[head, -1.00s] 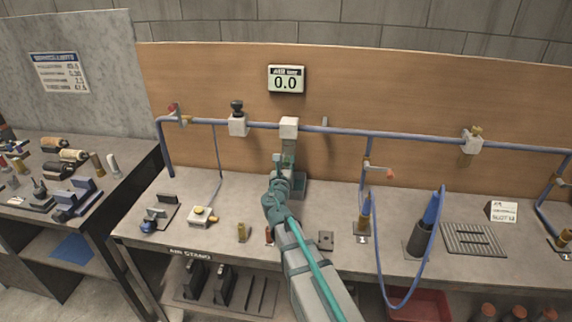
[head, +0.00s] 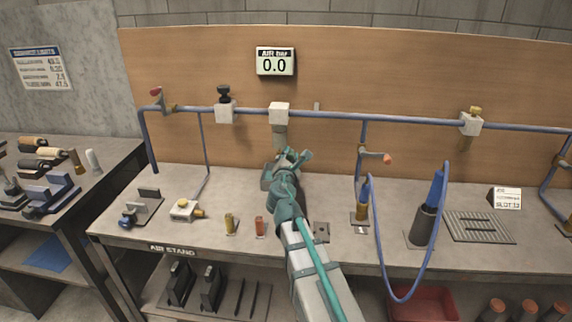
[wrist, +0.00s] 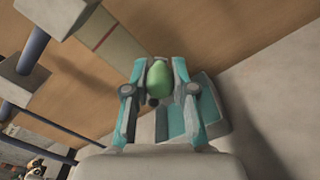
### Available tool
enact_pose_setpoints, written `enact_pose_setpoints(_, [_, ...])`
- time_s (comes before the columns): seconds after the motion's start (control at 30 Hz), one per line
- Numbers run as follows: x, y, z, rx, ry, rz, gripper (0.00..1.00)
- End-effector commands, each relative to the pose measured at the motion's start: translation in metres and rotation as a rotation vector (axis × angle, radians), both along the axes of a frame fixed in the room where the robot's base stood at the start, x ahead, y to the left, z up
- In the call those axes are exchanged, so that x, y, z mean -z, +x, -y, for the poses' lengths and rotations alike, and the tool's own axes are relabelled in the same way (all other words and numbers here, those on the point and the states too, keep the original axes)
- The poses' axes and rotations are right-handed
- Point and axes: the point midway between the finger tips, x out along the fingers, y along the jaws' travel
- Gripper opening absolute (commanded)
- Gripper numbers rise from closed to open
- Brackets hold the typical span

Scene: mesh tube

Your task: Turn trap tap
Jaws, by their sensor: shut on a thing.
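The trap hangs from the blue pipe as a white block (head: 279,112) with a pale see-through bowl (head: 280,136) under it. In the wrist view the bowl (wrist: 108,38) runs down from its block towards my fingers. My gripper (head: 291,156) is just below the bowl in the head view. In the wrist view its teal fingers (wrist: 158,82) are closed around a green rounded piece (wrist: 158,74), close to the bowl's lower end. I cannot tell for sure that this piece is the trap tap. A small dark round part (wrist: 153,101) shows just below it.
The blue pipe (head: 340,115) runs along the wood panel. A gauge (head: 276,62) reads 0.0.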

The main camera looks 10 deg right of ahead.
Motion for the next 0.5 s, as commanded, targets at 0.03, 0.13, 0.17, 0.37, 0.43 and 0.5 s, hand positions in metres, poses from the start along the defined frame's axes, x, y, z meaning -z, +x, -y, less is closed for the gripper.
enact_pose_setpoints(0.03, [0.009, -0.001, 0.002, 0.001, 0.041, 0.016, 0.0])
enact_pose_setpoints(0.13, [0.013, -0.002, 0.005, 0.001, 0.131, 0.049, 0.0])
enact_pose_setpoints(0.17, [0.015, -0.002, 0.006, 0.002, 0.156, 0.059, 0.0])
enact_pose_setpoints(0.37, [0.024, -0.004, 0.01, 0.0, 0.334, 0.122, 0.0])
enact_pose_setpoints(0.43, [0.028, -0.004, 0.011, 0.0, 0.391, 0.143, 0.0])
enact_pose_setpoints(0.5, [0.031, -0.004, 0.012, 0.0, 0.444, 0.162, 0.0])
